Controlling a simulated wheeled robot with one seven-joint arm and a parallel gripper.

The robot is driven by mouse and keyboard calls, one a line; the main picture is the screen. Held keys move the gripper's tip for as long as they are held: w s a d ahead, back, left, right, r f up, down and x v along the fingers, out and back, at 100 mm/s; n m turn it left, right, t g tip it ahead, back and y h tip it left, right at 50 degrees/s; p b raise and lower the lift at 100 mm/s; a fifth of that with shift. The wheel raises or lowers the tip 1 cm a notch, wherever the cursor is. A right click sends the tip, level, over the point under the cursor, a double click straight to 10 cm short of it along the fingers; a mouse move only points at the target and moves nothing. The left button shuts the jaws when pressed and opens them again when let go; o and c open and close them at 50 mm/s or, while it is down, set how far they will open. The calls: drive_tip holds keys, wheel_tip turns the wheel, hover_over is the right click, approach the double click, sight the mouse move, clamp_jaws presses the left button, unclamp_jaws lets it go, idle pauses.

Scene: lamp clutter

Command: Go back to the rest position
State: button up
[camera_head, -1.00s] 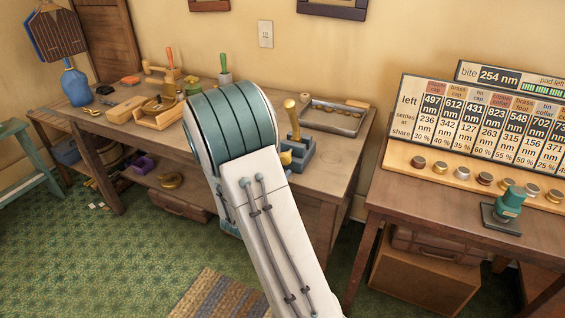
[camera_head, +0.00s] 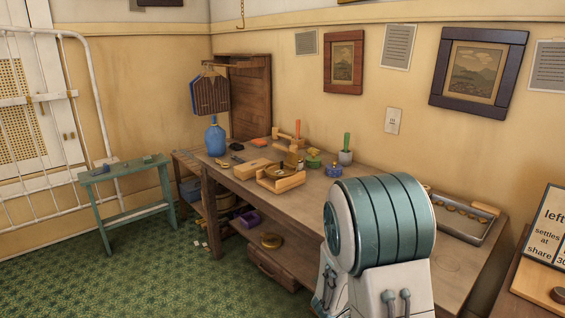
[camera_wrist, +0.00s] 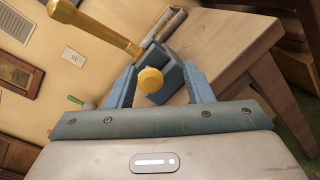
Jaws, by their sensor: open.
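My gripper (camera_wrist: 160,88) shows in the wrist view with its two blue fingers spread apart. A yellow round knob (camera_wrist: 151,80) appears in the gap between the fingers, in front of a blue-grey block (camera_wrist: 172,72). I cannot tell whether any finger touches them. A long golden handle (camera_wrist: 98,27) slants across the upper left of the wrist view. In the head view my own arm, with a teal ribbed joint, stands at the lower right and hides my gripper and the block.
The wooden workbench (camera_head: 330,208) holds a wooden box (camera_head: 280,181), a blue bottle (camera_head: 215,138) and a metal tray (camera_head: 458,222). A teal stool (camera_head: 125,172) stands at the left. Green carpet (camera_head: 130,260) lies open in front. A lettered board (camera_head: 548,230) stands at the right edge.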

drive_tip(key=s+r+m+g+y+p, duration=0.25)
drive_tip(key=s+r+m+g, duration=0.2)
drive_tip(key=s, duration=0.35)
drive_tip(key=s+r+m+g+y+p, duration=0.2)
drive_tip(key=s+r+m+g+p, duration=0.3)
drive_tip(key=s, duration=0.3)
drive_tip(key=s+a+r+m+t+y+p, duration=0.1)
drive_tip(key=s+a+r+m+y+p, duration=0.1)
drive_tip(key=a+y, duration=0.3)
drive_tip(key=s+a+r+m+t+y+p, duration=0.2)
drive_tip(key=s+a+r+m+y+p, duration=0.1)
drive_tip(key=a, duration=0.8)
wheel_tip(320, 180, up, 3)
drive_tip(key=shift+f+m+y, duration=0.2)
drive_tip(key=shift+m+y, duration=0.35)
drive_tip(key=shift+y, duration=0.7)
